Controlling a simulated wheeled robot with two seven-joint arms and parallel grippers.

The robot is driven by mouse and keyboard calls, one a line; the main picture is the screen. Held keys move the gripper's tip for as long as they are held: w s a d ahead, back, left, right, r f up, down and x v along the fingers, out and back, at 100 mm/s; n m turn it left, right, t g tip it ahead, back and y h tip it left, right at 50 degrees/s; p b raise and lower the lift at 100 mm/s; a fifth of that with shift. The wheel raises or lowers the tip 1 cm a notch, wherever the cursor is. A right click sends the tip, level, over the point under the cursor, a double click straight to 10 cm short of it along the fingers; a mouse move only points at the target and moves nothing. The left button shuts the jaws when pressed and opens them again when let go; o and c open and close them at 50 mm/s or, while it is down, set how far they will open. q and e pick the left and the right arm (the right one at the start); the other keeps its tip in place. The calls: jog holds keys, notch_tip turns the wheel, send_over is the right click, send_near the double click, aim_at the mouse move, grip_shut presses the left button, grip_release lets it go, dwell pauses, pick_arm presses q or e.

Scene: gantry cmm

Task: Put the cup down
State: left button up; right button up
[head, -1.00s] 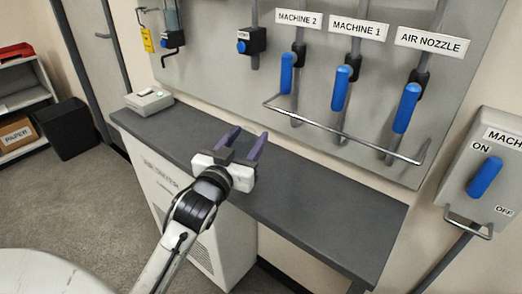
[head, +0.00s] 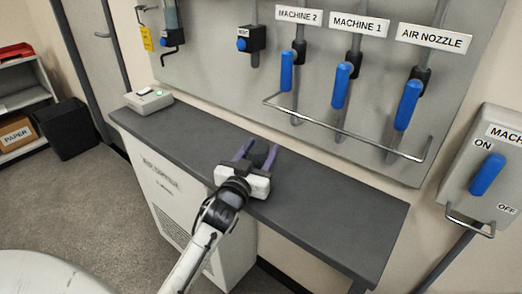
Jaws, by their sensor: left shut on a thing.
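My left gripper (head: 257,155) has purple fingers on a white body and is over the middle of the dark grey bench top (head: 330,225). It is shut on a small dark thing between the fingers, which I take to be the cup. That thing blends with the grey bench, so its shape is hard to make out. I cannot tell whether it touches the bench. My right gripper is not in view.
A small light box (head: 148,102) stands at the bench's left end. A metal rail (head: 340,132) juts out in front of blue-handled valves (head: 341,86) behind the bench. A white cabinet (head: 165,195) stands under the bench. The right part of the bench top is clear.

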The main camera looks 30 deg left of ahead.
pick_arm(q)
jog(key=shift+f, duration=0.15)
jog(key=o, duration=1.1)
